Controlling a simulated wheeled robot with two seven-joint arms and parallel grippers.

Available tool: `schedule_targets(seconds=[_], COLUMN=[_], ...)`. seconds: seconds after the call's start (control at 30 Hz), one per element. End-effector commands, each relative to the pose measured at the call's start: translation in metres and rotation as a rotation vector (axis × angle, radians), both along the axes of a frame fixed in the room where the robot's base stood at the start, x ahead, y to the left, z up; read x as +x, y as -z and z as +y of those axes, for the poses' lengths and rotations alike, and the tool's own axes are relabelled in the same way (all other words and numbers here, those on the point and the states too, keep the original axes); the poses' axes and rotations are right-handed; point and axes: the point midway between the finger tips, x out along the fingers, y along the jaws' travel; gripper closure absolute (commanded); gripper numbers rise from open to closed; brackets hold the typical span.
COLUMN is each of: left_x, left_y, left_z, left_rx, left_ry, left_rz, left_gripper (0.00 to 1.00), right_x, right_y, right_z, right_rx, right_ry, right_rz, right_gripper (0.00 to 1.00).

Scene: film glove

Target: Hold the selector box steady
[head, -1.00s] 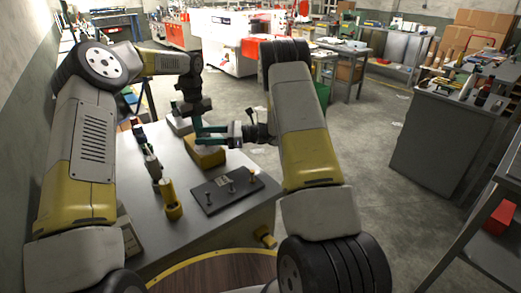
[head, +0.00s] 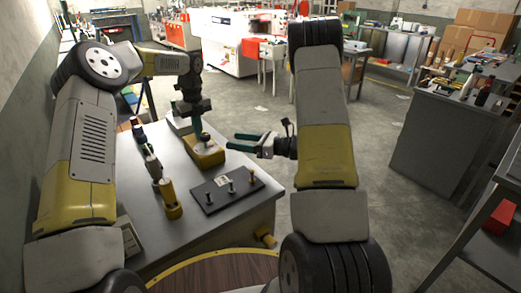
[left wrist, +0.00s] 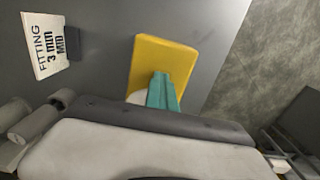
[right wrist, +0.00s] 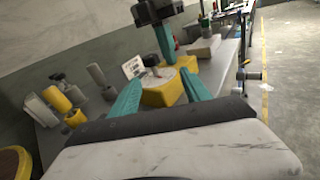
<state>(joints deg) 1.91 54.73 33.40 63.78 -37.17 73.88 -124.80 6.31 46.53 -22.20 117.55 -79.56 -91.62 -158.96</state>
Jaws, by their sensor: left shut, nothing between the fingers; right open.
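The selector box (head: 203,158) is a yellow block with a pale round dial and a small dark knob on top, standing on the grey bench. My left gripper (head: 197,134) is shut and empty, pointing down at the box top; I cannot tell whether its tips touch. In the left wrist view its teal fingers (left wrist: 162,90) overlap the yellow box (left wrist: 165,58) and partly hide the dial. My right gripper (head: 232,142) is open and empty, just right of the box and apart from it. In the right wrist view the box (right wrist: 160,97) shows beyond its spread fingers (right wrist: 160,98).
A dark plate (head: 226,190) with several upright pegs lies in front of the box. Yellow and grey cylindrical fittings (head: 172,205) stand left of it. A label card (left wrist: 42,45) reads "FITTING 3 min MID". Open floor (head: 330,120) lies right of the bench.

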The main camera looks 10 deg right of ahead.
Motion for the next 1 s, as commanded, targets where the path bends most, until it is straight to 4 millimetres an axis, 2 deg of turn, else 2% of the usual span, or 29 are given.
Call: schedule_targets(seconds=[0.03,0.5,0.8,1.0], left_x=[-0.002,-0.002,-0.002,-0.002], left_y=[0.007,0.007,0.007,0.007], left_z=[0.002,0.001,0.0,0.0], left_rx=[0.005,0.003,0.002,0.001], left_ry=[-0.001,0.001,0.001,0.002], left_rz=[0.012,0.01,0.009,0.009], left_gripper=[1.0,1.0,1.0,1.0], right_x=[0.008,0.065,0.086,0.09], right_y=[0.004,0.051,0.07,0.078], right_z=[0.002,-0.012,-0.031,-0.045], right_rx=[0.003,0.118,0.283,0.433], right_ry=[0.022,0.378,0.681,0.907], right_rz=[0.062,0.685,1.036,1.238], right_gripper=[0.45,0.45,0.45,0.45])
